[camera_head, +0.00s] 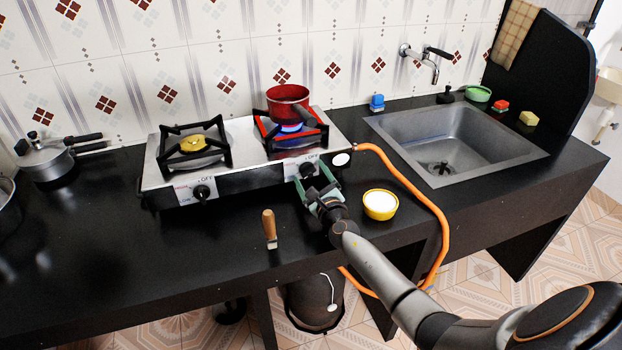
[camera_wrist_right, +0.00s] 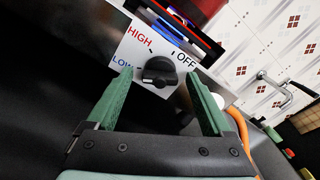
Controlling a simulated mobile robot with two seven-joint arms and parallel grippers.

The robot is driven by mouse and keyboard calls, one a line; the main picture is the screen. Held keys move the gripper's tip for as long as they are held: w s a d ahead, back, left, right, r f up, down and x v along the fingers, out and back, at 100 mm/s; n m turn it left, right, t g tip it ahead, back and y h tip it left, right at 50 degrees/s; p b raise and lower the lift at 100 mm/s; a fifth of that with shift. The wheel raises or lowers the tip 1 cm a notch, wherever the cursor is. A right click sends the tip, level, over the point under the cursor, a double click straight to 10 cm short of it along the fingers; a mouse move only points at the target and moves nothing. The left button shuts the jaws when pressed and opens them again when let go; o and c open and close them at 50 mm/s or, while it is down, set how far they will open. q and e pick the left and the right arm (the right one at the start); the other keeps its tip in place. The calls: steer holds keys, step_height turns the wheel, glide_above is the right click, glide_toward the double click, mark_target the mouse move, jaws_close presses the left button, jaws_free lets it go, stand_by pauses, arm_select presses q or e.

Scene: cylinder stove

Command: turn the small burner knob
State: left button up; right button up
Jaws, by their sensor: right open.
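A two-burner stove (camera_head: 240,165) stands on the black counter. Its right black knob (camera_head: 307,170) sits on a white plate under the burner with a blue flame; in the wrist view this knob (camera_wrist_right: 159,72) has HIGH, LOW and OFF printed around it. My right gripper (camera_head: 317,182) is open in front of this knob. In the wrist view its green fingers (camera_wrist_right: 160,76) stand on either side of the knob, with no clear contact. The left knob (camera_head: 201,192) is under the unlit burner with a yellow cap (camera_head: 193,144). My left gripper is not in view.
A red pot (camera_head: 288,101) stands on the lit burner. An orange hose (camera_head: 412,186) curves around a yellow bowl (camera_head: 380,204) right of my gripper. A wooden-handled tool (camera_head: 269,228) is at the counter's front. A pressure cooker (camera_head: 45,155) stands left, a sink (camera_head: 450,145) right.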

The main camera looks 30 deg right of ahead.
jaws_close()
stand_by(0.8)
